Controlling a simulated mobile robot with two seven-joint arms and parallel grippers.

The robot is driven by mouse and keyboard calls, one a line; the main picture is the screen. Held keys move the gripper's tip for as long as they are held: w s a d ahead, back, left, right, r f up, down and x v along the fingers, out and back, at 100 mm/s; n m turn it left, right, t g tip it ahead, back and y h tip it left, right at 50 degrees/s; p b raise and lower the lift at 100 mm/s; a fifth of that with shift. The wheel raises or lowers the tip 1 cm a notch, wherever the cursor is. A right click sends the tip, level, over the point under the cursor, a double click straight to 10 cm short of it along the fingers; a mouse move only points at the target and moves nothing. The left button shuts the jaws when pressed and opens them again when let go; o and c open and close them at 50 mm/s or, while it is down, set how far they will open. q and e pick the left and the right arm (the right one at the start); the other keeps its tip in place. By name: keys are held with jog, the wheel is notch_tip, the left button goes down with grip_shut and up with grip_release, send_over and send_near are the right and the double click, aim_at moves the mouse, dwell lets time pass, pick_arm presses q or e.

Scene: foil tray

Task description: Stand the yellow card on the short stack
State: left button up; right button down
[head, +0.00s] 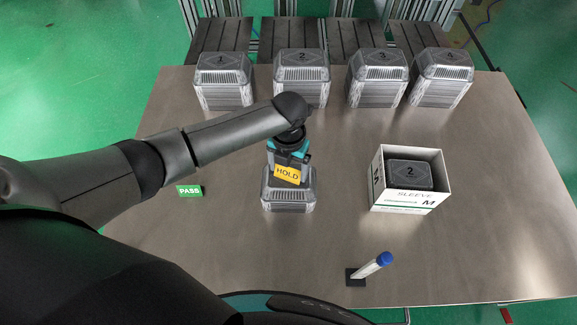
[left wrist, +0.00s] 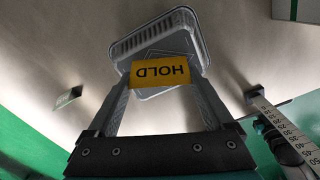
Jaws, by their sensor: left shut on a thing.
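The yellow card (head: 287,174) reads HOLD and is upright in my left gripper (head: 289,163), whose fingers are shut on it. It also shows between the fingers in the left wrist view (left wrist: 160,73), with its lettering upside down. A single stack of foil trays (head: 288,201) stands mid-table, directly under the gripper. The card is over this stack's top and hides part of it. Whether its lower edge touches the stack cannot be told. The stack's corner and rim (left wrist: 155,32) show beyond the card in the wrist view. My right gripper is not in view.
Several numbered foil stacks (head: 222,86) line the table's back edge. A white sleeve box (head: 408,200) with a dark-lidded tray (head: 409,175) inside stands to the right. A green PASS card (head: 189,191) is at left. A blue-capped tube (head: 371,266) leans in a black holder at front.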

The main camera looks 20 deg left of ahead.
pick_arm(q)
jog(key=o, duration=0.9)
jog(key=shift+o, duration=0.7)
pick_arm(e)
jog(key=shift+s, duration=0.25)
pick_arm(q)
jog(key=shift+r, duration=0.1)
notch_tip(320, 180, up, 12)
jog(key=p, duration=0.4)
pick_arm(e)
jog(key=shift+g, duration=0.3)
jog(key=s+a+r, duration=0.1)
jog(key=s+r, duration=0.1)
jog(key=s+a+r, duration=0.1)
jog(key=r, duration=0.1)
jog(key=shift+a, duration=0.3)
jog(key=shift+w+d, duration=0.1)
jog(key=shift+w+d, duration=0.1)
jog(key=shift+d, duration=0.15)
